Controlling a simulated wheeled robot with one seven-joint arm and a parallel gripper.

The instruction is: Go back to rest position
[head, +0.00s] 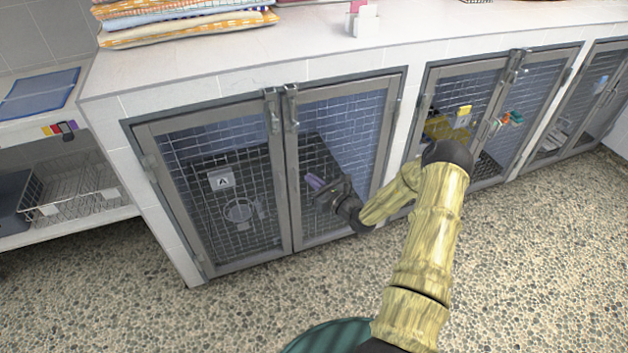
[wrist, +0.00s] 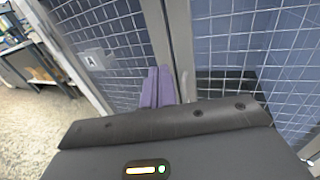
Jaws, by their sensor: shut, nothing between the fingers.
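My gripper (head: 314,183) is in front of the near kennel, close to the seam between its two mesh doors. Its purple fingers are together and empty; they also show in the wrist view (wrist: 159,88), beside the door frame. The left door (head: 222,190) carries a tag marked A (head: 221,179). The right door (head: 346,160) is partly behind my gripper. Both doors look shut, with latches (head: 281,108) at the top of the seam. Whether the fingers touch the door cannot be told.
Further right, another kennel (head: 480,125) shows yellow, orange and green items at its doors. Folded towels (head: 185,20) lie on the white counter (head: 240,55) above. A shelf with a wire basket (head: 75,192) stands left. The pebbled floor (head: 270,300) before the doors is clear.

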